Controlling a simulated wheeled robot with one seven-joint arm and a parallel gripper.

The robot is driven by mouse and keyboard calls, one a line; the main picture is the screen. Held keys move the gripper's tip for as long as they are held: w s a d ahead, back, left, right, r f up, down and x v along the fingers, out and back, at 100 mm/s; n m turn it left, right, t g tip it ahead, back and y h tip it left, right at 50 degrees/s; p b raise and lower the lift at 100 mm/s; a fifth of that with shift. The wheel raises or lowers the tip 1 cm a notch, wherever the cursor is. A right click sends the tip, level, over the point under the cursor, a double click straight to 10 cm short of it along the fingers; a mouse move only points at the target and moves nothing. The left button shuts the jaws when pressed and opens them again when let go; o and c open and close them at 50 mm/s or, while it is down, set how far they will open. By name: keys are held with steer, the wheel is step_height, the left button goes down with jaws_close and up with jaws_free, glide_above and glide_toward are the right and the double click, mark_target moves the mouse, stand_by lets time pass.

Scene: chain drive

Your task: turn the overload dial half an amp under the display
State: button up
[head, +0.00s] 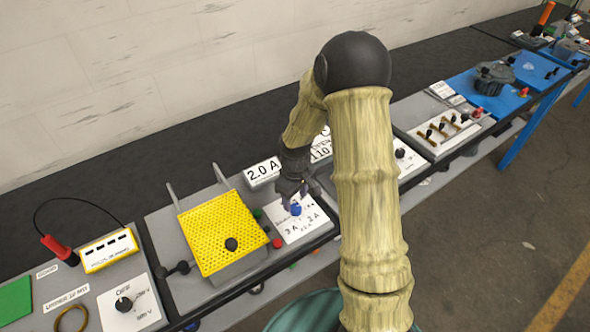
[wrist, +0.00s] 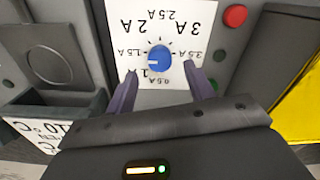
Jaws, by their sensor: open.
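The blue overload dial (head: 296,209) sits on a white scale plate (head: 291,228). In the wrist view the dial (wrist: 159,57) has a white mark pointing left, near the 1.5 A label, perhaps slightly toward 1 A. The plate (wrist: 185,80) carries labels from 0.5 A to 3.5 A. The display (head: 262,172) behind the dial reads 2.0 A. My gripper (head: 292,193) is just above the dial in the head view. In the wrist view its two fingers (wrist: 163,79) are spread, short of the dial on its near side, with nothing between them.
A red button (wrist: 235,16) and a green button (wrist: 214,84) are beside the plate. A yellow perforated cover (head: 220,232) with a black knob stands left of the dial.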

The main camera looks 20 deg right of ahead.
mark_target(295, 207)
step_height(295, 207, up, 13)
steer(key=shift+b, duration=0.4)
steer(key=s+m+t, duration=0.2)
steer(key=s+m, duration=0.4)
steer(key=s, duration=0.8)
steer(key=shift+s+d+r+m+t, duration=0.15)
steer(key=shift+s+m+t, duration=0.15)
steer(key=shift+s, duration=0.1)
steer(key=shift+w, duration=0.1)
stand_by(0.6)
steer(key=shift+c, duration=0.2)
stand_by(0.7)
